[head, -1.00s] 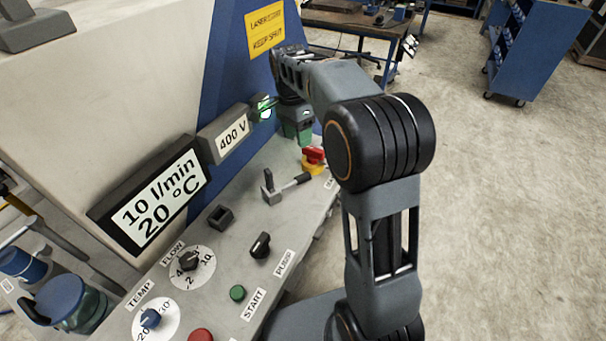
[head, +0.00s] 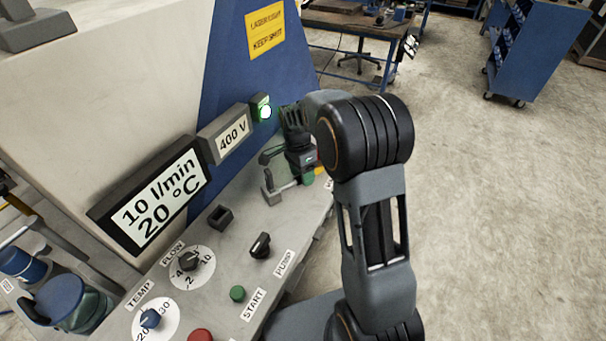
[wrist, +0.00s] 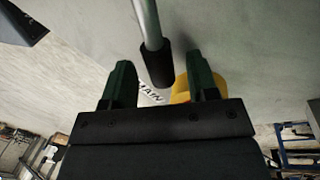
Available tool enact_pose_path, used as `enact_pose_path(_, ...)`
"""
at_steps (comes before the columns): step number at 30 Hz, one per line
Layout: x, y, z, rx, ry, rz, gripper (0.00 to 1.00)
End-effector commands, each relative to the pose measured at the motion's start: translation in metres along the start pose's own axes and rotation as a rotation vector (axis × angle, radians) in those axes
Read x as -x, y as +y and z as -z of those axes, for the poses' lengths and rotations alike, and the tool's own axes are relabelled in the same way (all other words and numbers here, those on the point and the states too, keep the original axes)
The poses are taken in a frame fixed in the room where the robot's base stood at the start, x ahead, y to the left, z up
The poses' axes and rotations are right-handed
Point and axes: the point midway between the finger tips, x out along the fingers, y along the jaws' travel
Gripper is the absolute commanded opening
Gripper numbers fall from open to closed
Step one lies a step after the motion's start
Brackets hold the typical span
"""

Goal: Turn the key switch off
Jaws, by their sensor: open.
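I cannot make out a key in any switch in these views. The red and yellow switch by the MAIN label (wrist: 151,93) is mostly hidden behind my gripper; part of its yellow base (wrist: 181,90) shows beside the right finger in the wrist view. My gripper (head: 289,168) is open, low over the far end of the panel (head: 225,265). In the wrist view, its green fingers (wrist: 160,78) stand apart. A lever's metal rod (wrist: 147,22) with a black grip (wrist: 156,65) points in between them; I cannot tell whether they touch.
The lever's block (head: 271,192) stands beside my gripper. Nearer are a black PUMP knob (head: 260,245), a dark square block (head: 220,217), FLOW dial (head: 190,261), TEMP dial (head: 150,318), green START button (head: 237,293) and red button (head: 200,335).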

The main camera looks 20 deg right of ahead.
Motion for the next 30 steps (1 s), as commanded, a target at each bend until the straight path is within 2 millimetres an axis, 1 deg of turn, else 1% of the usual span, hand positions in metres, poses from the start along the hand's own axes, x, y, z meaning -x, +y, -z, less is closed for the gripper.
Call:
enact_pose_path(4,-0.0056,0.0001,0.0,0.0,0.0,0.0,0.54)
enact_pose_path(12,-0.0063,0.0001,-0.0002,0.0,0.0,0.0,0.54)
enact_pose_path(14,-0.0063,0.0001,-0.0002,0.001,0.0,0.0,0.49)
enact_pose_path(27,-0.0059,0.0,-0.0003,0.001,0.0,0.0,0.07)
enact_pose_path(29,-0.0059,0.0,-0.0003,0.001,0.0,0.0,0.01)
enact_pose_path(30,-0.0059,0.0,-0.0003,0.001,0.0,0.0,0.0)
